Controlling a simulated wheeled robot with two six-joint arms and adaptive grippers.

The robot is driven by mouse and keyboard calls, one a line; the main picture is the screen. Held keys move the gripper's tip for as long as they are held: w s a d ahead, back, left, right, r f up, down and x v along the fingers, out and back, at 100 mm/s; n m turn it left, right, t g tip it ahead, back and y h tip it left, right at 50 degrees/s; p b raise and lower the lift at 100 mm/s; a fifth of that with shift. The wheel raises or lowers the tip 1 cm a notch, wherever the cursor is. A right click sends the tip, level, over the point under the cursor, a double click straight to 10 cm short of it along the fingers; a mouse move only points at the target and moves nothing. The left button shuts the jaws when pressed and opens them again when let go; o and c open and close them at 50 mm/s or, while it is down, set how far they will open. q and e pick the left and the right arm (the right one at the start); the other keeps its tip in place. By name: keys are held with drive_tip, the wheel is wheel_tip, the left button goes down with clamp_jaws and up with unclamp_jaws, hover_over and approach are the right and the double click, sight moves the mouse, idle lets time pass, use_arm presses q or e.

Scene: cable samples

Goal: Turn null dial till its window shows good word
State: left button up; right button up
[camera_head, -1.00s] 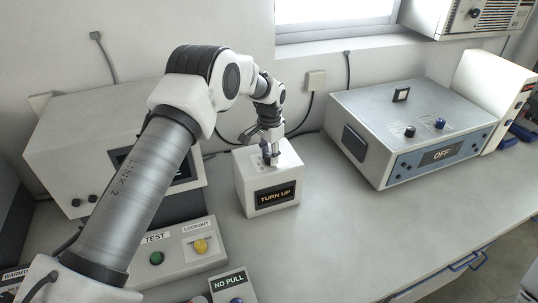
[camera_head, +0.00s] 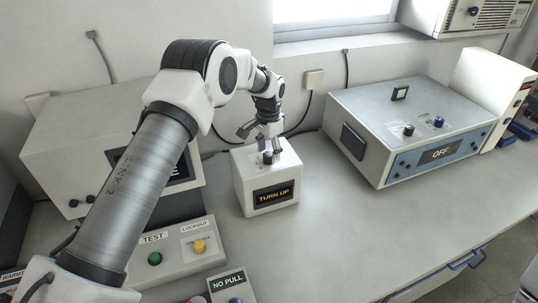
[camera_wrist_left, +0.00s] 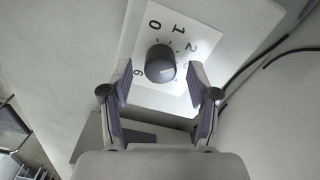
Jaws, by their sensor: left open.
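The null dial (camera_head: 268,157) is a small dark knob on top of a white box (camera_head: 243,184). The window (camera_head: 273,194) on the box's front reads TURN UP. In the left wrist view the dial (camera_wrist_left: 160,65) sits on a white scale plate (camera_wrist_left: 188,22) where 0, 1, 2 and 6 show. My left gripper (camera_head: 260,140) is over the box with its fingers spread. In the left wrist view the fingertips of this gripper (camera_wrist_left: 160,82) are on either side of the knob, apart from it. My right gripper is not in view.
A control box with TEST and LOCKOUT buttons (camera_head: 176,258) stands at front left, a NO PULL box (camera_head: 228,285) at the front. A large instrument (camera_head: 365,150) reading OFF stands at right. The bench (camera_head: 340,230) between is clear. Cables run along the wall.

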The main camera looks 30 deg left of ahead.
sight(270, 153)
use_arm(q)
wheel_tip(270, 153, up, 10)
drive_tip(key=shift+w, duration=0.2)
drive_tip(key=shift+d, duration=0.1)
